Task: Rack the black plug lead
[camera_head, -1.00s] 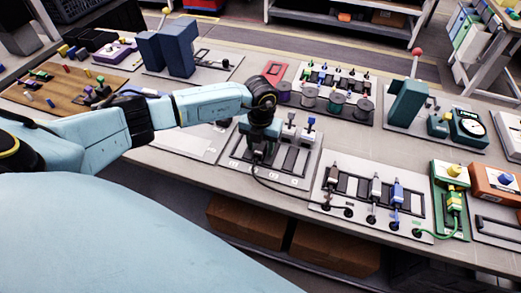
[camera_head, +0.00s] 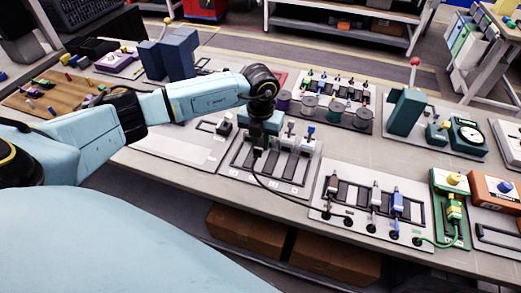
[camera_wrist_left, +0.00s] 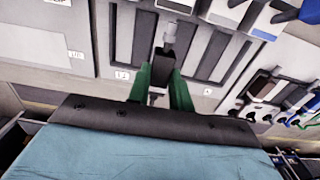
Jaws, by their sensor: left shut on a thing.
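My left gripper (camera_head: 258,141) is over the slotted rack panel (camera_head: 233,160) and shut on the black plug of the lead. In the left wrist view the green fingers (camera_wrist_left: 162,90) close on both sides of the black plug (camera_wrist_left: 163,64), whose grey end points away toward the rack. The black cable (camera_head: 268,187) hangs from the gripper and runs right to the neighbouring lead panel (camera_head: 340,219). Bare slots of the rack (camera_wrist_left: 205,55) show on both sides of the plug. Whether the plug touches the rack, I cannot tell. My right gripper is out of view.
The lead panel holds brown, grey and blue (camera_head: 397,203) plugs. Cable spools (camera_head: 308,106) stand behind the rack. A mostly bare pale panel (camera_head: 180,150) lies to its left.

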